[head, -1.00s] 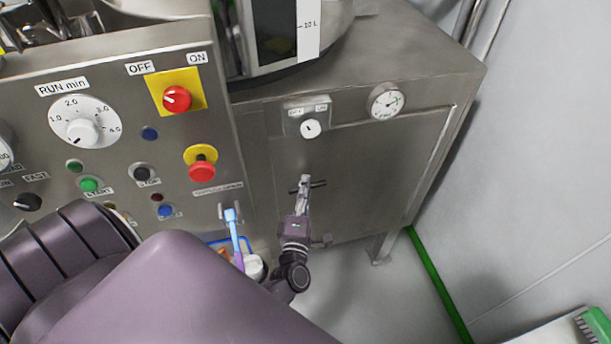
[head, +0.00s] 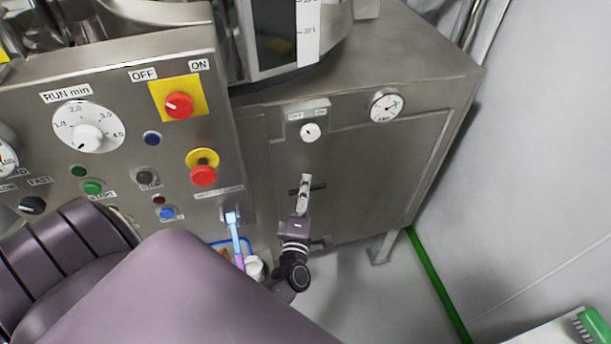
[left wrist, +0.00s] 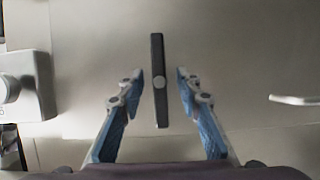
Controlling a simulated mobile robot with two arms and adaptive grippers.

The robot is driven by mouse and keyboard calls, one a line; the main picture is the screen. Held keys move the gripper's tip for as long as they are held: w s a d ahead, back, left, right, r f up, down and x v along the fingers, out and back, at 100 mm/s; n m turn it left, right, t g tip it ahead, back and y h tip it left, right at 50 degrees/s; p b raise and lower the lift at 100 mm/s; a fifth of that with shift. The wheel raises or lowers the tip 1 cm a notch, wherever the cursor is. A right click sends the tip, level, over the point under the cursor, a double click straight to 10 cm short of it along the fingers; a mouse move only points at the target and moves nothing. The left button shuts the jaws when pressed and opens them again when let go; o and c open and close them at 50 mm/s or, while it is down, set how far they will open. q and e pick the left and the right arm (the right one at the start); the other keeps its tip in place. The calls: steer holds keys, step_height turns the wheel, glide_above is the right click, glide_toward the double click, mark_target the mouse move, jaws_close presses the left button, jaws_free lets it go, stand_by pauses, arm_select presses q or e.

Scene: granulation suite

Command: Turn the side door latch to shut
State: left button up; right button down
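The side door latch is a dark bar (left wrist: 158,110) with a round grey hub, on the steel side door (head: 370,165). In the head view the latch (head: 319,186) lies nearly level, partly hidden behind my gripper. In the left wrist view it stands upright in the picture. My left gripper (left wrist: 160,74) is open, with one finger on each side of the bar near its hub. I see no clear contact, and the depth gap to the bar is hard to tell. In the head view my left gripper (head: 305,182) points at the door. My right gripper is not in view.
Above the latch are an OFF/ON switch box (head: 308,124) and a round gauge (head: 386,106). A control panel (head: 115,135) with knobs and buttons stands to the left. Open floor lies right of the cabinet.

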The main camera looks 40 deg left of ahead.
arm_select(q)
steer(key=shift+s+d, duration=0.1)
steer(key=shift+s, duration=0.1)
steer(key=v, duration=1.1)
steer(key=shift+s, duration=0.25)
steer(key=shift+d, duration=0.2)
steer(key=s+d+f+m+g+h+b, duration=0.25)
steer(key=d+f+m, duration=0.2)
steer(key=f, duration=0.65)
steer(key=s+d+f+m+g+h+b, duration=0.1)
steer(key=s+d+f+m+g+h, duration=0.15)
steer(key=f+m, duration=0.55)
steer(key=s+d+f+m+g+h+b, duration=0.1)
steer(key=s+d+f+m+h+b, duration=0.2)
steer(key=f, duration=1)
steer(key=s+a+f+m+g+b, duration=0.1)
steer(key=s+a+f+m+g, duration=0.2)
steer(key=s+f, duration=0.6)
steer(key=s+a+f+m+g+b, duration=0.2)
steer(key=s+f+m+g, duration=0.4)
steer(key=s, duration=0.9)
step_height(320, 180, down, 4)
steer(key=shift+s+a+r+m, duration=0.1)
steer(key=shift+s+a+m, duration=0.3)
steer(key=shift+a+m, duration=0.2)
